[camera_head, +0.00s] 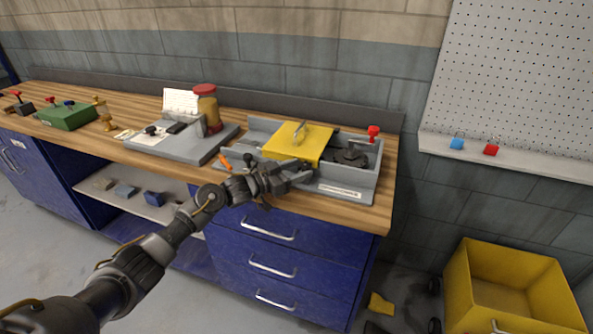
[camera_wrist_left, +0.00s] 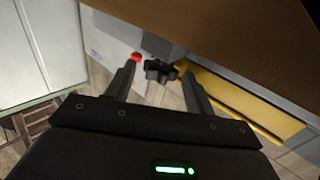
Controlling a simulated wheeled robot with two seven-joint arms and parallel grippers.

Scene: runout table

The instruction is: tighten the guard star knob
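The guard star knob (camera_wrist_left: 159,73) is black and lobed, in the wrist view beside the yellow guard. My left gripper (camera_wrist_left: 158,70) is open, with its two fingertips on either side of the knob in that view. A gap shows at the left finger; I cannot tell whether the right finger touches. In the head view my left gripper (camera_head: 301,173) is at the front of the grey machine (camera_head: 365,181), just below the yellow guard (camera_head: 292,141). I cannot clearly make out the star knob in the head view. My right gripper is out of view.
A red knob (camera_head: 373,132) stands at the machine's back right. A grey plate fixture (camera_head: 170,146) with a red-lidded jar (camera_head: 206,108) is to the left. A green box (camera_head: 67,116) is farther left. A yellow bin (camera_head: 512,285) stands on the floor at right.

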